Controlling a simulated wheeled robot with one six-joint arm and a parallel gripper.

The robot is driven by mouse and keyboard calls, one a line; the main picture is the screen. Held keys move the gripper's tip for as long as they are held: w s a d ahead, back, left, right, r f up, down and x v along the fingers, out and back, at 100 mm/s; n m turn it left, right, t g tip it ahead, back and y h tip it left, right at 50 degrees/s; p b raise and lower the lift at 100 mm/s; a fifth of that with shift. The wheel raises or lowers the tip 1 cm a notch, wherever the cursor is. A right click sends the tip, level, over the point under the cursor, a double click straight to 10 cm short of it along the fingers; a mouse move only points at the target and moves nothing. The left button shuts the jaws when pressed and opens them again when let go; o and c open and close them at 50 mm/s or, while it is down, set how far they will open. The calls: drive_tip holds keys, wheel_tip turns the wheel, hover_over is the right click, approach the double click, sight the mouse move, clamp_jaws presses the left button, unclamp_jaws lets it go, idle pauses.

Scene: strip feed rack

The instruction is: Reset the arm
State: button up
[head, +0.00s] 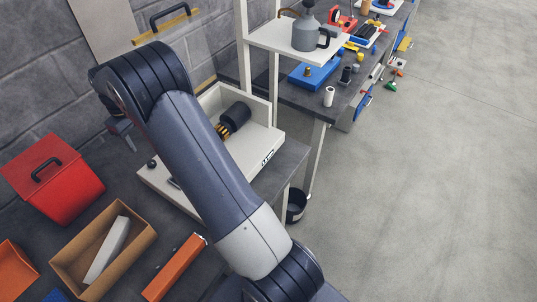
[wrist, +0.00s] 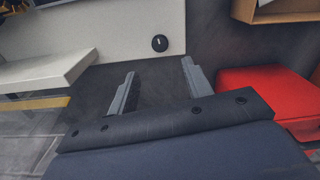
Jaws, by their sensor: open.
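My arm (head: 205,160) rises from the bottom of the head view, bends at a dark elbow at upper left, and reaches down behind itself. My gripper (wrist: 158,80) shows in the wrist view with its two grey fingers apart and nothing between them. It is above the dark bench top, between the white machine base and the red bin. In the head view the gripper is mostly hidden behind the arm; a small dark part of the wrist (head: 121,127) shows near the wall.
The white machine (head: 262,145) with a black roller (head: 236,115) stands behind my arm. A red lidded bin (head: 55,178), a cardboard box (head: 103,250) and an orange bar (head: 174,267) are at left. A second bench (head: 290,92) holds tools. Open floor (head: 430,190) lies at right.

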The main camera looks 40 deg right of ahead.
drive_tip(key=shift+r+p, duration=0.3)
drive_tip(key=shift+r, duration=0.55)
drive_tip(key=shift+f, duration=0.15)
wheel_tip(320, 180, down, 8)
drive_tip(key=b, duration=0.6)
drive_tip(key=shift+f, duration=0.15)
